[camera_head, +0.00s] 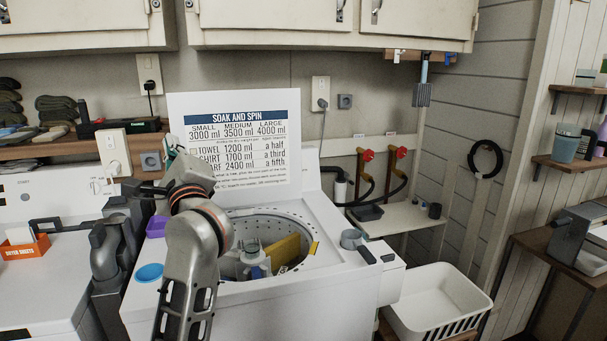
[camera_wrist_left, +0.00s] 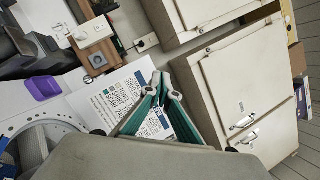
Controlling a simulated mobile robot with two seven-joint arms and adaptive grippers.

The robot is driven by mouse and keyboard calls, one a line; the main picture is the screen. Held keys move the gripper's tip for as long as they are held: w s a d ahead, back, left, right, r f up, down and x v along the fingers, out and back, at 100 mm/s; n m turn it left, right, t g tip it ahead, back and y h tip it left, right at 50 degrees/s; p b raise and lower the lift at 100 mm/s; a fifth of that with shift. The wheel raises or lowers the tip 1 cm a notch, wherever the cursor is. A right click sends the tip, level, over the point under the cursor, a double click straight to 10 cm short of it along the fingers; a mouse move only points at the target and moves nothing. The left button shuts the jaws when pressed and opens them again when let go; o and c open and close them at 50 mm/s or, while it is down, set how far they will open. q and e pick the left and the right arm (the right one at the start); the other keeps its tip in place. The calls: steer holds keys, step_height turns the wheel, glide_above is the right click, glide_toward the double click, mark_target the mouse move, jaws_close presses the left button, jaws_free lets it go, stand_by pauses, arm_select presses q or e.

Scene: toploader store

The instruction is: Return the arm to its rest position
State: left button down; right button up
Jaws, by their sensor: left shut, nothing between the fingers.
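My left arm rises in front of the open top-loading washer (camera_head: 335,225) in the head view. My left gripper (camera_head: 171,150) is small and partly hidden by its own wrist, near the left edge of the white "Soak and Spin" sign (camera_head: 240,125). In the left wrist view the green fingers of the left gripper (camera_wrist_left: 164,88) come together at their tips, with nothing between them. The sign (camera_wrist_left: 118,92) shows behind them, with cabinet doors (camera_wrist_left: 245,75) to the right. My right gripper is in neither view.
Wall cabinets (camera_head: 330,22) hang above the washer. A purple container (camera_head: 156,227) and a blue disc (camera_head: 149,273) sit on the washer's left side. A white basket (camera_head: 437,300) is at the lower right.

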arm_select(q)
steer(key=s+d+f+n+g+h, duration=0.1)
steer(key=s+d+f+n+h, duration=0.4)
steer(key=f, duration=1.1)
steer(key=s+d+f+n+g+h, duration=0.15)
steer(key=s+f+n+h, duration=0.35)
steer(key=s+f+n, duration=0.75)
steer(key=s+d+f+n+h, duration=0.25)
steer(key=f+n+h, duration=0.25)
steer(key=f, duration=1.5)
steer(key=s+a+f+m+g+y, duration=0.1)
steer(key=s+f+m+g, duration=0.4)
steer(key=s+f, duration=0.8)
steer(key=a+f+m, duration=0.1)
steer(key=m, duration=0.2)
steer(key=shift+s+a+f, duration=0.2)
steer(key=shift+s, duration=0.2)
steer(key=shift+g, duration=0.25)
